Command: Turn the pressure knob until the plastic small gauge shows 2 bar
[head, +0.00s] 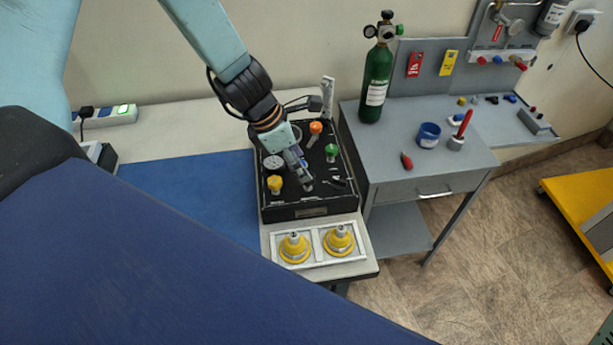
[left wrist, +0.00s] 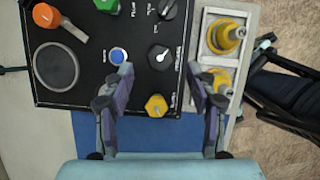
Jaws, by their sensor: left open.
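The black trainer box (head: 310,211) stands on the table. In the left wrist view a black knob (left wrist: 160,57) with a white pointer, apparently the pressure knob, sits on its panel (left wrist: 75,98). My left gripper (left wrist: 162,76) is open, its fingers on either side of this knob's near side; contact is not clear. In the head view the gripper (head: 305,182) is low over the panel and hides the knob. A small round pale dial (head: 273,162), maybe the small gauge, lies left of the gripper; its reading is too small to tell. My right gripper is not in view.
Two yellow fittings sit in a white tray (head: 318,259). A grey side table (head: 440,163) holds a green cylinder (head: 376,88).

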